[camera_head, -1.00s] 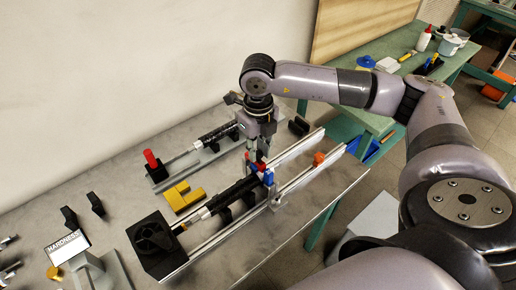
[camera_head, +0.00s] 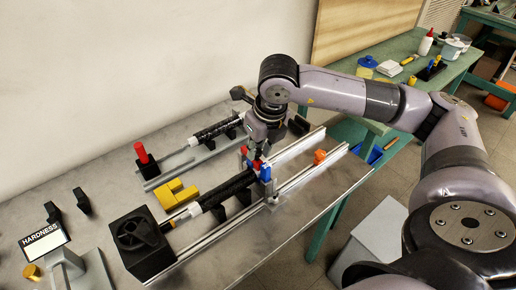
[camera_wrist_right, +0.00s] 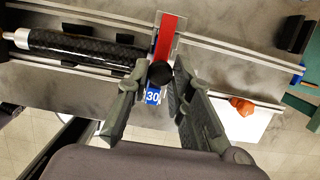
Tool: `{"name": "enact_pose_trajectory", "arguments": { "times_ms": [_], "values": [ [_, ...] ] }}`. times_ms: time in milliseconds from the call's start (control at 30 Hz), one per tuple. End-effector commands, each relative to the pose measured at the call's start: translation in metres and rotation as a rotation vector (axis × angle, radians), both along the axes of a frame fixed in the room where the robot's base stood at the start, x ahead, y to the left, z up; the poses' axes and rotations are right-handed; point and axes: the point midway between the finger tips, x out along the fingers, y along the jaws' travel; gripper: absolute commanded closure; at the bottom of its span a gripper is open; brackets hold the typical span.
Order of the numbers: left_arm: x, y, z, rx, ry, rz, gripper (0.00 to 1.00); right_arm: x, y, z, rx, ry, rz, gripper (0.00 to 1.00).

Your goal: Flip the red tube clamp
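My right gripper (camera_head: 254,157) points down over the red tube clamp (camera_head: 257,163) on the rail fixture. In the right wrist view, my gripper (camera_wrist_right: 160,80) has its two fingers apart, one on each side of the clamp. The clamp's red strip (camera_wrist_right: 166,37) runs up between and beyond the fingertips. A round black knob (camera_wrist_right: 160,73) sits between the fingers, and I cannot tell whether they touch it. A blue block marked 30 (camera_wrist_right: 152,96) is just below the knob. The fingers partly hide the clamp in the head view. My left gripper is out of view.
A black tube (camera_head: 228,190) lies along the rails beside the clamp, with a black fan-like box (camera_head: 142,243) at its left end. Behind are yellow blocks (camera_head: 178,196) and another upright red cylinder (camera_head: 141,152).

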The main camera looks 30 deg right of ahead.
Motion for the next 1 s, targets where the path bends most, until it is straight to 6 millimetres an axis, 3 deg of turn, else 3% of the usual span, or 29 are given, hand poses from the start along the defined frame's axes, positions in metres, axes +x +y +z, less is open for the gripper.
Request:
{"name": "enact_pose_trajectory", "arguments": {
  "times_ms": [300, 633, 767, 1000],
  "values": [
    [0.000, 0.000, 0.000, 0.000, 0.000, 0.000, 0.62, 0.000, 0.000, -0.001, 0.000, 0.002, 0.000, 0.59],
    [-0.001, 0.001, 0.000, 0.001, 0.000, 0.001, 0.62, 0.000, 0.000, 0.003, 0.000, 0.000, 0.000, 0.59],
    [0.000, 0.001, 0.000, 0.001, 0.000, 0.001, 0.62, -0.004, 0.000, 0.017, 0.000, -0.002, 0.000, 0.59],
    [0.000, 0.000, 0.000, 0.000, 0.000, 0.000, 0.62, -0.016, -0.001, 0.067, 0.000, -0.004, 0.000, 0.59]
  ]
}}
